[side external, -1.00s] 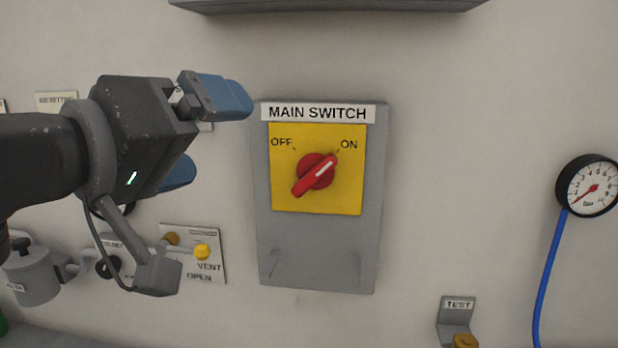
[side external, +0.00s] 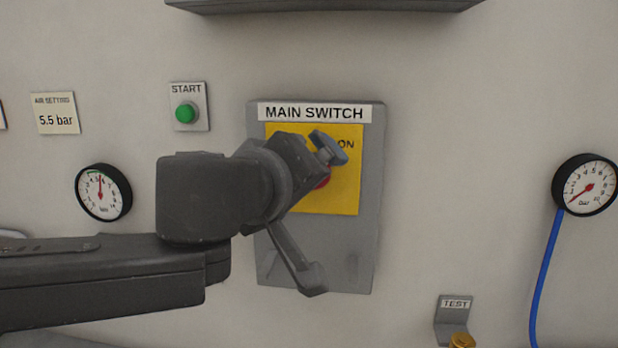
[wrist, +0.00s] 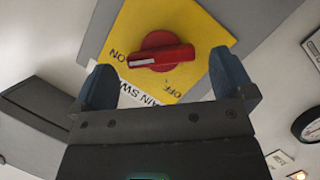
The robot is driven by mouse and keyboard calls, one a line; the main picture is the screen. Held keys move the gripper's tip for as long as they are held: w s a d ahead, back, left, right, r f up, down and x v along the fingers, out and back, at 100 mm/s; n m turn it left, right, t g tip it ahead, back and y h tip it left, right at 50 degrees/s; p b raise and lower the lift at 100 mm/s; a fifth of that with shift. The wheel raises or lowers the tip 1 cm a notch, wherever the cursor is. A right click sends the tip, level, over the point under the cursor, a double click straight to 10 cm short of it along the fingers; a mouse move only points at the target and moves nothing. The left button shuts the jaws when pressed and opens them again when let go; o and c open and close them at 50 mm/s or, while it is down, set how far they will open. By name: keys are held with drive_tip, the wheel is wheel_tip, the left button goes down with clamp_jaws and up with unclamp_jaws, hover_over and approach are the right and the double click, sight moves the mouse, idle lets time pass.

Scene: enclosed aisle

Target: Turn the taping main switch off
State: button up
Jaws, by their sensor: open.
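The main switch is a red rotary knob (wrist: 162,52) on a yellow plate (side external: 345,195) with OFF and ON marks. In the wrist view its white mark points toward ON. My gripper (wrist: 162,63) is open, with its blue fingers on either side of the knob; I cannot tell whether they touch it. In the side view my gripper (side external: 325,163) is in front of the plate and hides OFF and most of the knob, leaving a little red edge and one blue finger visible.
A grey backing box (side external: 368,240) carries the switch. A START button (side external: 186,113) and a gauge (side external: 103,192) are on the wall to its left. A gauge with a blue hose (side external: 587,186) and a TEST fitting (side external: 455,315) are to its right. A grey ledge (side external: 330,5) is above.

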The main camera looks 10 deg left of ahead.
drive_tip(key=shift+x, duration=1.3)
drive_tip(key=shift+c, duration=0.3)
drive_tip(key=c, duration=0.8)
